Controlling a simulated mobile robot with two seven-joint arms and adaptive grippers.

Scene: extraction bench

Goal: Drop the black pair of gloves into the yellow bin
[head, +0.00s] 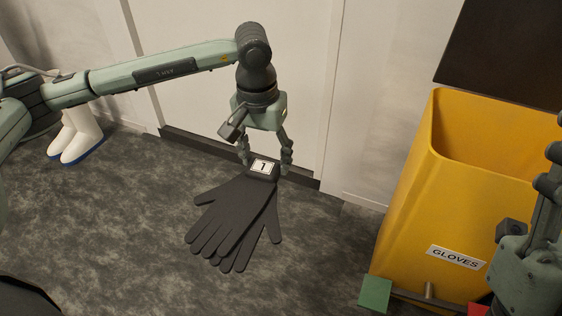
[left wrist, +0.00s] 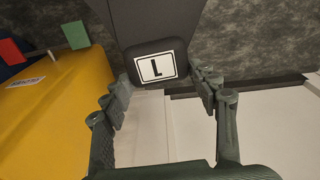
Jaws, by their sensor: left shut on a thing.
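The black pair of gloves (head: 236,220) hangs in the head view with its fingers pointing down. My left gripper (head: 266,165) is shut on the cuff of the gloves, one finger on each side. The yellow bin (head: 420,215) stands to the right of the gloves, apart from them, with a GLOVES label on its front and its top open. My right gripper (head: 525,245) is partly in view at the right edge, in front of the bin; its fingertips are not clear.
A dark lid (head: 505,50) stands raised behind the bin. A green pedal (head: 375,294) and a red one (head: 479,309) are at floor level by the bin. White boots (head: 76,135) stand at the left by the pale wall. The dark floor between is clear.

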